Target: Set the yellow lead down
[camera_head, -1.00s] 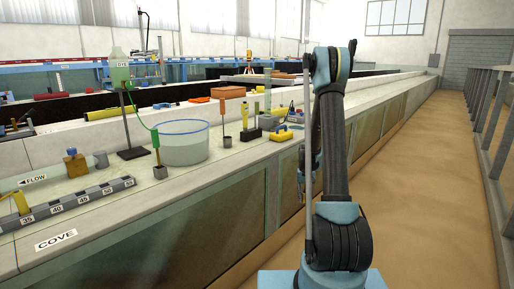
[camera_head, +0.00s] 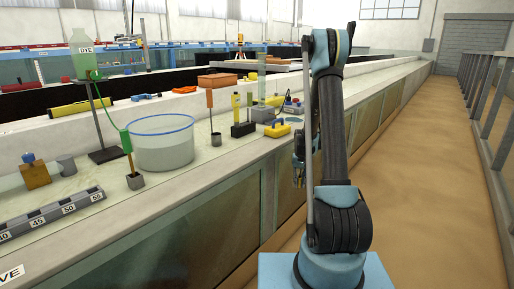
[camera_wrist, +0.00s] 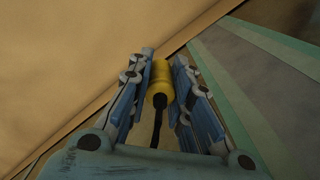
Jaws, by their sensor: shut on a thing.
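The yellow lead (camera_wrist: 160,80) is a small yellow cylinder with a black end and a thin dark strip running back from it. It lies between the two blue fingers of my gripper (camera_wrist: 164,58) in the wrist view, and the gripper is shut on it. Below the fingers are tan floor on the left and pale green and grey strips on the right. In the head view my gripper (camera_head: 298,172) hangs beside the flume's glass side, partly hidden by my arm. The lead cannot be made out there.
Free tan floor (camera_head: 430,200) lies right of my arm, with a railing (camera_head: 489,130) beyond.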

